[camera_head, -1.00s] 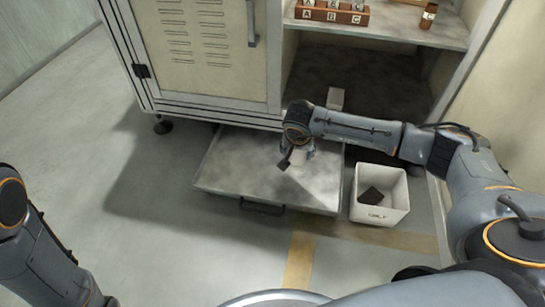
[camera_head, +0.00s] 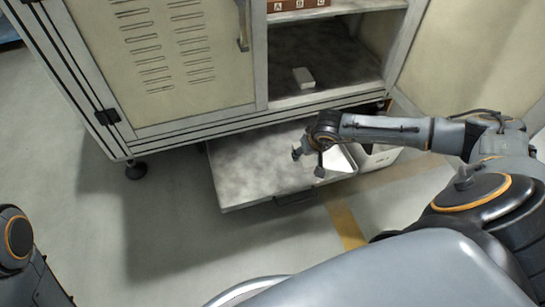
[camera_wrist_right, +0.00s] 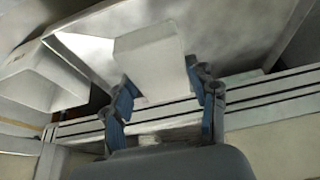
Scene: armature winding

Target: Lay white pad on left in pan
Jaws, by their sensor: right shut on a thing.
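The pan (camera_head: 250,178) is a shallow grey tray pulled out beneath the cabinet. My right gripper (camera_head: 309,163) is over its right part. In the right wrist view, my right gripper (camera_wrist_right: 165,95) is shut on a white pad (camera_wrist_right: 150,58), one blue finger on each side. The pan (camera_wrist_right: 235,30) lies behind the pad there; I cannot tell whether they touch. In the head view the held pad is hard to make out. Another white pad (camera_head: 303,77) lies on the cabinet's lower shelf. My left arm shows at the lower left, its gripper out of view.
A white bin (camera_head: 375,157) stands right of the pan, partly hidden by my right arm; it also shows in the wrist view (camera_wrist_right: 35,75). The cabinet (camera_head: 165,60) overhangs the pan's back. A brown lettered block rack (camera_head: 297,5) sits on the upper shelf. Floor in front is clear.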

